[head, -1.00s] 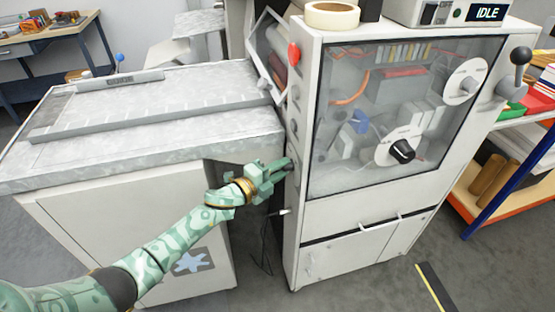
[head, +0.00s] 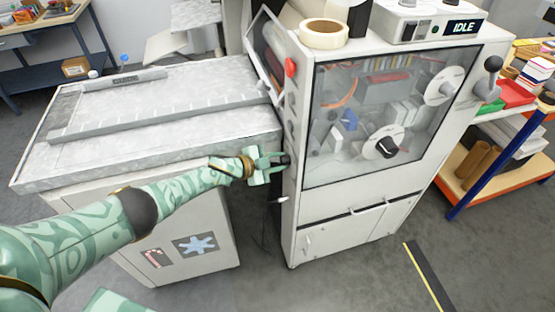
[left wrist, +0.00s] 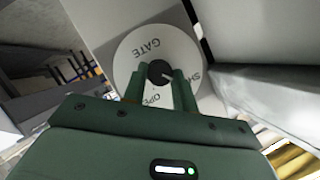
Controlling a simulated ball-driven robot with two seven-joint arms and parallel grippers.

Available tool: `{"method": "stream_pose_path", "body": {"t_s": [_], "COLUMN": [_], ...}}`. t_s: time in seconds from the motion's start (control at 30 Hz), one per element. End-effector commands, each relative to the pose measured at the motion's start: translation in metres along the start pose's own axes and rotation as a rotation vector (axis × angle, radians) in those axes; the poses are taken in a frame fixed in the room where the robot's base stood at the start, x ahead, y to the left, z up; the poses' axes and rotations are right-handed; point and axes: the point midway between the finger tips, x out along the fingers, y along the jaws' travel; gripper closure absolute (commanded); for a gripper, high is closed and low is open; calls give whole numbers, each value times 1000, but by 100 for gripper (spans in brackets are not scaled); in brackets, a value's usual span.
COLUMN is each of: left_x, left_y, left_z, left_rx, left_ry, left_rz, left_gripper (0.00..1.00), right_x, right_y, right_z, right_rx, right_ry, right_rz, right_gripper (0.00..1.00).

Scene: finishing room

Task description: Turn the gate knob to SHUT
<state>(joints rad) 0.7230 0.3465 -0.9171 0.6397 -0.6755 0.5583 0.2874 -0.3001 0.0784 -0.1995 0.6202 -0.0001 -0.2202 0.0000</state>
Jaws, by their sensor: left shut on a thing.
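The gate knob (left wrist: 158,69) is black and sits at the middle of a round white dial (left wrist: 132,62) in the left wrist view. The dial reads GATE, with OPEN and a partly covered SHUT on its rim. A short white mark on the knob points toward the SHUT side. My left gripper (left wrist: 163,82) is shut on the knob, one finger on each side. In the head view my left gripper (head: 281,160) reaches the left side of the white machine (head: 330,210), where the dial face is hidden. My right gripper is not in view.
A grey-topped table (head: 160,150) stands left of the machine, with a narrow gap between them. A tape roll (head: 324,33) and a box with an IDLE display (head: 465,27) sit on the machine. An orange-edged shelf (head: 470,185) stands at right.

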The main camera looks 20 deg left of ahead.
Motion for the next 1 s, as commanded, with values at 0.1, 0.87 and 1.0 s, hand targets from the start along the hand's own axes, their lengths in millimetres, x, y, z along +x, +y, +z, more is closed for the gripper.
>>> {"method": "stream_pose_path", "body": {"t_s": [0.1, 0.87, 1.0], "left_x": [0, 0, 0], "left_y": [-1, 0, 0], "left_z": [1, 1, 0], "left_rx": [-42, -98, -98], "left_ry": [-2, 3, 3], "left_rz": [21, 49, 48], "left_gripper": [95, 53, 50], "right_x": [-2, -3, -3], "right_y": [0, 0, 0], "right_z": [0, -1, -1], "right_rx": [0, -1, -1], "right_ry": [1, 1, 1], "right_rz": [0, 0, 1], "right_gripper": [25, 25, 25]}}
